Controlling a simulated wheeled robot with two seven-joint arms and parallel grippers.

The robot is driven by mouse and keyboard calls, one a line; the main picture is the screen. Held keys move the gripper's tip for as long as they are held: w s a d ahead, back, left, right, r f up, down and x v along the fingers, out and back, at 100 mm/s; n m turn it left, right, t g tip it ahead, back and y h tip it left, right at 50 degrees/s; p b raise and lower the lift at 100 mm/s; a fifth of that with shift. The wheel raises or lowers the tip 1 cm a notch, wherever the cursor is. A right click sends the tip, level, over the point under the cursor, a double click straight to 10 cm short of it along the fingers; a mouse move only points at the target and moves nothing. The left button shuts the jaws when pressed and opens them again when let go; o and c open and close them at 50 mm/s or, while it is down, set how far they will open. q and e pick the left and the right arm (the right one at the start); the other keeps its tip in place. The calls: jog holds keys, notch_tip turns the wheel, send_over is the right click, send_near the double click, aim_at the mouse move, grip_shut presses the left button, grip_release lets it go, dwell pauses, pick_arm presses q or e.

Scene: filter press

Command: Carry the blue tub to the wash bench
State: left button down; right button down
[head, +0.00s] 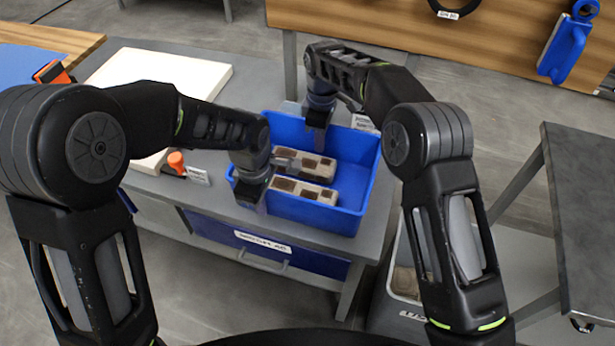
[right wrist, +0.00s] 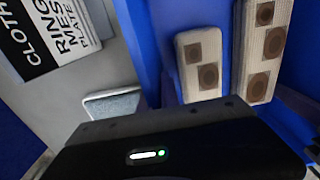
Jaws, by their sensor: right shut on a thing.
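The blue tub (head: 335,215) stands on a grey bench and holds two pale blocks (head: 305,190) with brown patches. They also show inside the tub in the right wrist view (right wrist: 200,62). My right gripper (head: 318,122) is at the tub's far wall, shut on its rim; the tub's blue wall (right wrist: 150,45) runs up to it in the right wrist view. My left gripper (head: 250,195) points down at the tub's left wall. Its fingers are partly hidden by its own wrist, so its grip is unclear. I cannot tell which surface is the wash bench.
The grey bench (head: 255,85) also bears a white board (head: 160,70) and an orange-handled tool (head: 176,162). A dark grey table (head: 590,200) stands at the right, with a gap of floor between. A wooden board (head: 400,25) with hanging tools is at the back.

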pick_arm(q)
jog(key=shift+r, duration=0.2)
pick_arm(e)
jog(key=shift+w+r, duration=0.1)
jog(key=shift+r, duration=0.1)
